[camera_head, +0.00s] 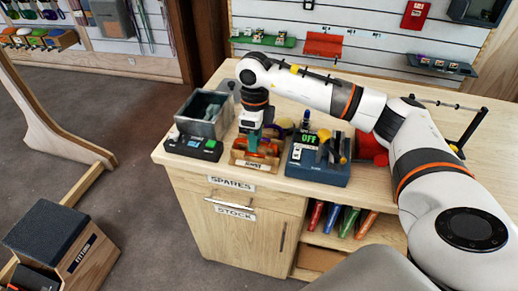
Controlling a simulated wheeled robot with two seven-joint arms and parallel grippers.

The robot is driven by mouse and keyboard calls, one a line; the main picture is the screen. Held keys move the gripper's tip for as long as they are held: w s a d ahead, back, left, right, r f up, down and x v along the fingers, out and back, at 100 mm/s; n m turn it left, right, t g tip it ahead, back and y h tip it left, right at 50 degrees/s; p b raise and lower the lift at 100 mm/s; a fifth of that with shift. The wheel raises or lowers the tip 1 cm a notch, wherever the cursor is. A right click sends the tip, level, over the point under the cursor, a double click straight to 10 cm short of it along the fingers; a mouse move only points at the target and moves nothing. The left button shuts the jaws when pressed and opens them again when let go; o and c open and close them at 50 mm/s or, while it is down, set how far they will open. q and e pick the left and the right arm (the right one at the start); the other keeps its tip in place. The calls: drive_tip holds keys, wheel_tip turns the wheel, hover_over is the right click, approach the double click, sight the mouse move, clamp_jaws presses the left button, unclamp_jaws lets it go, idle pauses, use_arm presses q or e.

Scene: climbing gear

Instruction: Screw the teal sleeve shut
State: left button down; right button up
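My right gripper (252,130) comes down from above over a small wooden tray (240,160) with a white label on its front. A small teal piece (253,142) shows right at the fingertips, over orange-red items in the tray. I cannot tell whether this piece is the teal sleeve, and no thread or gap can be made out. The fingers are too small and covered to tell whether they are open or shut. My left gripper is not in view.
Left of the tray are a grey bin (189,126) and a black box (176,147) with a green button. Right of it stands a dark blue device (318,172) with a green OFF display (308,138). A red object (370,152) lies behind my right arm. The counter's right part looks clearer.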

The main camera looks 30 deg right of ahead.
drive_tip(key=shift+s+a, duration=0.4)
drive_tip(key=shift+a, duration=0.05)
drive_tip(key=shift+f, duration=0.2)
drive_tip(key=shift+f+b, duration=1.05)
drive_tip(key=shift+f, duration=0.2)
drive_tip(key=shift+w+d, duration=0.1)
drive_tip(key=shift+w+d, duration=0.4)
drive_tip(key=shift+d, duration=0.05)
